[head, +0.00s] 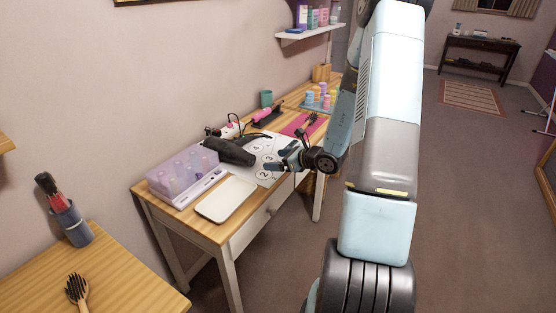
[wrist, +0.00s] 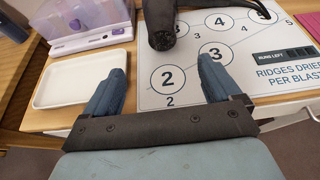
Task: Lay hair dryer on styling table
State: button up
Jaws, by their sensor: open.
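The black hair dryer (head: 232,152) lies on the wooden styling table (head: 180,212), partly over a white sheet with numbered circles (head: 268,150). In the wrist view the hair dryer (wrist: 160,22) is cut off by the top edge, with its round end towards me. My gripper (head: 276,160) is over the front edge of the table, to the right of the hair dryer. In the wrist view my gripper (wrist: 160,82) has its two blue fingers spread apart over the sheet, with nothing between them. The hair dryer is beyond the fingertips, apart from them.
A white tray (head: 226,199) and a purple-lidded box of rollers (head: 184,173) stand left of the hair dryer. A pink curling iron (head: 262,115), a brush on a pink mat (head: 305,127) and several bottles (head: 325,97) are farther back. Another wooden table (head: 120,285) is at front left.

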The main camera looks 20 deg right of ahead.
aim_at(252, 161)
jog(key=shift+d+f, duration=0.15)
jog(key=shift+f, duration=0.1)
jog(key=x, duration=1.4)
jog(key=shift+r, duration=0.15)
jog(key=shift+c, duration=0.2)
jog(key=c, duration=1.6)
jog(key=shift+s, duration=0.1)
